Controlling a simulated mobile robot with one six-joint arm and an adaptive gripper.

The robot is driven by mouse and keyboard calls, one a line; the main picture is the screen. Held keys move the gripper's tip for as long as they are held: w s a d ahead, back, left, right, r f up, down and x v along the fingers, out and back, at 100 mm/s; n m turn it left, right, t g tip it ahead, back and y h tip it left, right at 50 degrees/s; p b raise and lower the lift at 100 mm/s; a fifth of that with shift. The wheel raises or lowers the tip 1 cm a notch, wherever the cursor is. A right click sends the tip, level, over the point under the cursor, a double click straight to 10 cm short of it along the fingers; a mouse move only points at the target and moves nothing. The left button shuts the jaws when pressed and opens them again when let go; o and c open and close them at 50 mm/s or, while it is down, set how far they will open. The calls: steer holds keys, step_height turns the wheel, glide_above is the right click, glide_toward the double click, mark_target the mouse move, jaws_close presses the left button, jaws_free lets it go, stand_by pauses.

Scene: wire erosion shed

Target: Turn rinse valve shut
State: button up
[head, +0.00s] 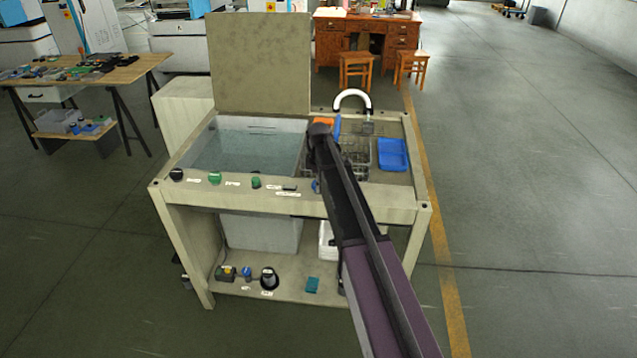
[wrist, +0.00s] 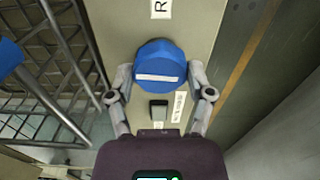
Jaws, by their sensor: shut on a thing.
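The rinse valve is a round blue knob (wrist: 160,70) with a white strip across its face, seen in the wrist view on the beige front panel. My gripper (wrist: 160,80) has one finger on each side of the knob, and the fingers are closed against it. In the head view a small part of the blue knob (head: 316,187) shows on the front rail of the wash station, mostly hidden behind my arm. My wrist is above that rail, and the fingers are hidden there.
A small dark switch (wrist: 158,110) sits close below the knob. A wire basket (wrist: 50,70) lies to the left in the wrist view. The station holds a water tank (head: 250,148), a blue tray (head: 393,154) and a white curved spout (head: 352,95). Open floor lies right.

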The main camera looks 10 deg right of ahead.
steer(key=m, duration=0.4)
steer(key=shift+s, duration=0.1)
steer(key=m, duration=0.4)
steer(key=shift+m, duration=0.4)
steer(key=m, duration=0.4)
steer(key=shift+m, duration=2.1)
steer(key=o, duration=1.1)
steer(key=shift+n, duration=0.3)
